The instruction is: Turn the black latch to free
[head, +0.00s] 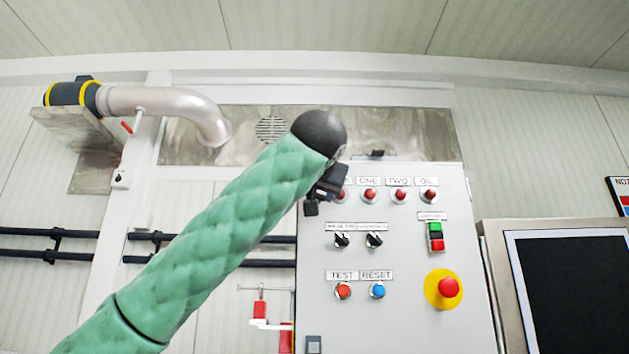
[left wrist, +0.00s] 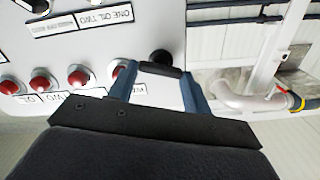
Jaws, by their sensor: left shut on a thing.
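The black latch (left wrist: 161,62) is at the edge of the grey control cabinet, shown upside down in the left wrist view. It has a round dark end and a short dark bar. My left gripper (left wrist: 163,72) has its two blue-grey fingers on either side of it and is shut on it. In the head view my left gripper (head: 318,195) is at the cabinet's upper left edge, and my green arm and its dark wrist hide most of the fingers and the latch. My right gripper is in neither view.
The cabinet front (head: 410,290) carries red lamps, two black selector switches (head: 374,240), test and reset buttons and a red emergency stop (head: 448,287). A screen (head: 575,290) stands at the right. Pipework (head: 165,102) is at the upper left.

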